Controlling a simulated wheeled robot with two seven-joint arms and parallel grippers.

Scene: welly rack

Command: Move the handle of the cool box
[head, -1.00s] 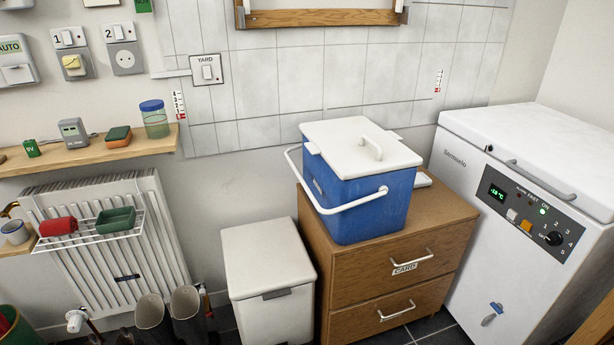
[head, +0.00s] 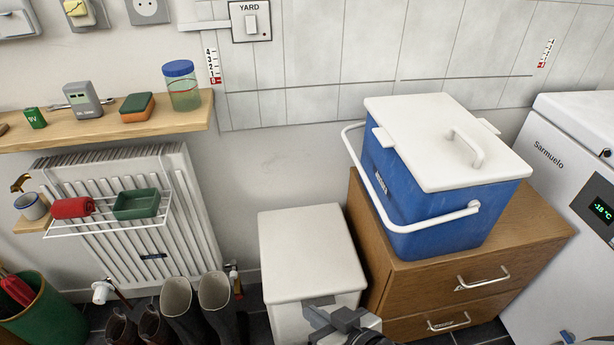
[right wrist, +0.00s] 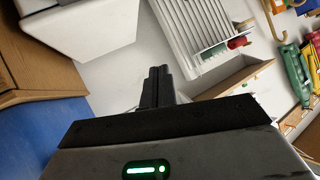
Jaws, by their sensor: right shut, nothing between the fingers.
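The cool box (head: 440,215) is blue with a white lid (head: 430,135) and stands on a wooden drawer unit. Its white carrying handle (head: 368,178) hangs down across the near left side of the box. The lid is on and has its own small white grip (head: 466,147). My right gripper (head: 335,318) shows at the bottom edge of the head view, low in front of the white bin and apart from the cool box. In the right wrist view its fingers (right wrist: 157,86) are together with nothing between them. My left gripper is in neither view.
The wooden drawer unit (head: 500,250) stands between a white bin (head: 308,253) and a white freezer (head: 580,140). A radiator (head: 150,210) with a wire rack, boots (head: 200,305) and a green bucket (head: 45,310) are at left. A shelf (head: 110,122) holds small items.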

